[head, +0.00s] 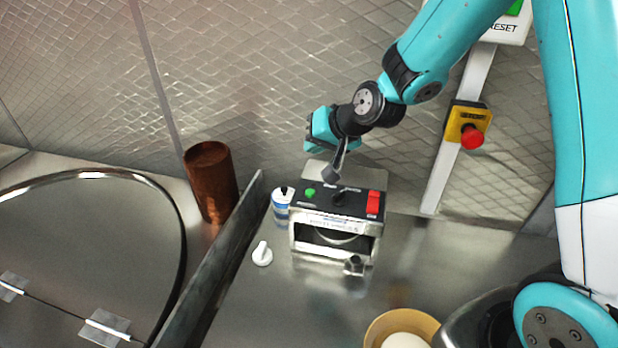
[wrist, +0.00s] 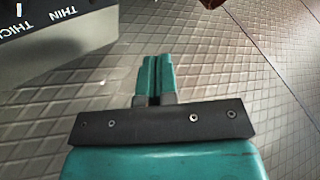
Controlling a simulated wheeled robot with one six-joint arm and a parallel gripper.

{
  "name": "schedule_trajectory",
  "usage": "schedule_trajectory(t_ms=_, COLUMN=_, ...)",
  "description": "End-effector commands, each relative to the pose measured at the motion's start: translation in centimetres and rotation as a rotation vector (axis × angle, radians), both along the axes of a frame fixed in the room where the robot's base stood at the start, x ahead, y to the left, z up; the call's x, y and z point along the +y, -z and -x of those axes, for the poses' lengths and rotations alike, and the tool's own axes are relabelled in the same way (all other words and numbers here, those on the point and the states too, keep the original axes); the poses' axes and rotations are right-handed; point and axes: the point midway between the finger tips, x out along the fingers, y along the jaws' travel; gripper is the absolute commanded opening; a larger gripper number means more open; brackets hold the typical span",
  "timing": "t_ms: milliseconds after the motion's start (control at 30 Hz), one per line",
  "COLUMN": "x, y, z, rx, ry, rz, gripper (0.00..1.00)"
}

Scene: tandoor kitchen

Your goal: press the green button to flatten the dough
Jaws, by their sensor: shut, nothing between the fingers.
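The green button (head: 309,192) is a small round button on the left of the dark top panel of a metal press machine (head: 335,228), in the head view. A black knob (head: 339,197) and a red switch (head: 374,202) sit to its right. My gripper (head: 313,138) is above and behind the panel, near the wall, apart from the button. In the wrist view my gripper (wrist: 155,62) shows its teal fingers together and empty. There the machine's panel (wrist: 75,38) with THIN and THICK labels is at upper left; the green button is out of that view. No dough is clearly visible.
A blue and white can (head: 281,207) and a small white object (head: 262,254) stand left of the machine. A copper cylinder (head: 209,182) is beyond a metal divider (head: 215,262). A red emergency button (head: 471,137) is on a post. A wooden bowl (head: 375,330) is in front.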

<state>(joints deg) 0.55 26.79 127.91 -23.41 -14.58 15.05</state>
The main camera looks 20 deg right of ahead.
Motion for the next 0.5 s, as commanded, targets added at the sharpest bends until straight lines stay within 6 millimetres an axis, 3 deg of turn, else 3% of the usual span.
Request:
schedule_trajectory(t_ms=267, x=0.3, y=0.2, z=0.0, rx=0.0, ry=-0.005, rz=0.001, gripper=0.0)
schedule_trajectory(t_ms=500, x=0.1, y=1.8, z=0.1, rx=0.003, ry=-0.003, rz=0.001, gripper=0.0)
